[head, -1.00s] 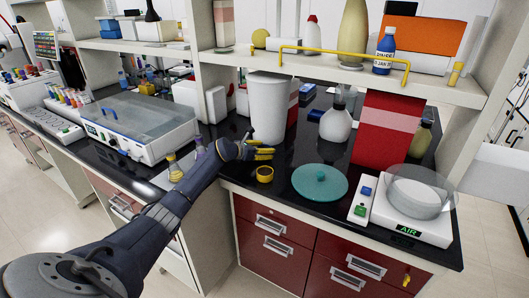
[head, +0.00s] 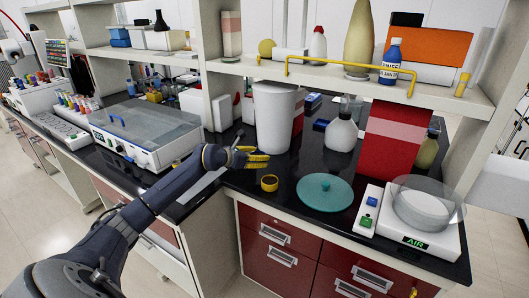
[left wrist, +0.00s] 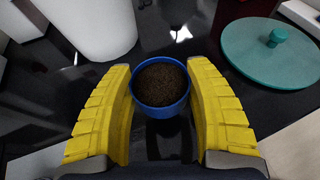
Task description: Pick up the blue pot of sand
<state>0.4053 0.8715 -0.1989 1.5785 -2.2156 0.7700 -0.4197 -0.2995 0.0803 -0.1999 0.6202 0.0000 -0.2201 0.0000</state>
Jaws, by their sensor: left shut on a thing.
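A small blue pot (left wrist: 160,104) full of dark brown sand sits upright between the two yellow fingers of my left gripper (left wrist: 161,90) in the left wrist view. The fingers are shut on the pot, one on each side. In the head view my left gripper (head: 256,160) is low over the black bench, in front of the white cylinder. I cannot make out the blue pot there. I cannot tell whether the pot touches the bench.
A teal lidded disc (head: 325,191) lies to the right, and a white cylinder (head: 273,118) stands behind. The shelf (head: 330,72) overhangs the bench. A balance (head: 415,222) is at right.

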